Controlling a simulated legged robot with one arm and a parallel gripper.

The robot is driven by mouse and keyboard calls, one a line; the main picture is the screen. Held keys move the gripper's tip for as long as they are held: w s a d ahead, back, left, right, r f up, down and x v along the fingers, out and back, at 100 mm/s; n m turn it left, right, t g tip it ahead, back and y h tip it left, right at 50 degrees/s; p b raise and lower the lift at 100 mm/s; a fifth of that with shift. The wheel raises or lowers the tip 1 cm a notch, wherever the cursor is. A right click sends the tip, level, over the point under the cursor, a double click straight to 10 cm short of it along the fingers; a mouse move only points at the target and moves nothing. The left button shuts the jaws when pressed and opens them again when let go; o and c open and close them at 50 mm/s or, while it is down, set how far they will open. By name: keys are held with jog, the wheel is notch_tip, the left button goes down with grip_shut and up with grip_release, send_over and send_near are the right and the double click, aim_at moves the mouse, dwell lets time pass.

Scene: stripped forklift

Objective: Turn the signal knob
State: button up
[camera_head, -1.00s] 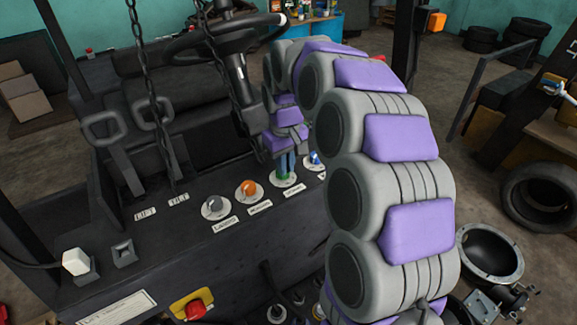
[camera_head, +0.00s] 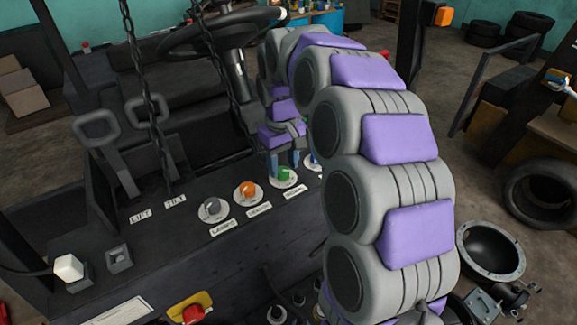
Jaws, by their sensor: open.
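A row of round knobs on white discs sits on the dark forklift console. From the left they are a grey knob (camera_head: 211,206), an orange knob (camera_head: 247,189), a green knob (camera_head: 284,174) and a blue knob (camera_head: 310,161), which is mostly hidden by my arm. Labels lie in front of the knobs, too small to read surely, so I cannot tell which is the signal knob. My gripper (camera_head: 284,164) points down just above and behind the green knob. Its blue fingers are open and apart, with nothing held between them.
The steering wheel (camera_head: 222,34) and hanging chains (camera_head: 140,95) stand behind and left of my gripper. Two lever handles (camera_head: 98,127) rise at the left. A red button on a yellow base (camera_head: 192,312) is at the front. My arm covers the console's right end.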

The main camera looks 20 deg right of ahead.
jog(key=shift+o, duration=0.2)
jog(key=r, duration=0.2)
jog(key=w+r, duration=0.1)
jog(key=r, duration=0.1)
jog(key=shift+w+a+r, duration=0.1)
jog(key=shift+w+r, duration=0.1)
jog(key=shift+r, duration=0.05)
notch_tip(320, 180, up, 5)
jog(key=s, duration=0.2)
notch_tip(320, 180, up, 8)
jog(key=f, duration=0.1)
send_over(281, 168)
jog(key=s, duration=0.2)
jog(key=shift+s+r+t+p, duration=0.1)
jog(key=shift+r+t+p, duration=0.15)
jog(key=shift+t+p, duration=0.15)
jog(key=shift+d, duration=0.25)
jog(key=shift+s+d, duration=0.1)
jog(key=s+f+m+g+b, duration=0.2)
jog(key=s+f+b, duration=1)
jog(key=s+f, duration=2)
jog(key=shift+s+a+f+m, duration=0.2)
jog(key=shift+f+m, duration=0.15)
jog(key=shift+m, duration=0.55)
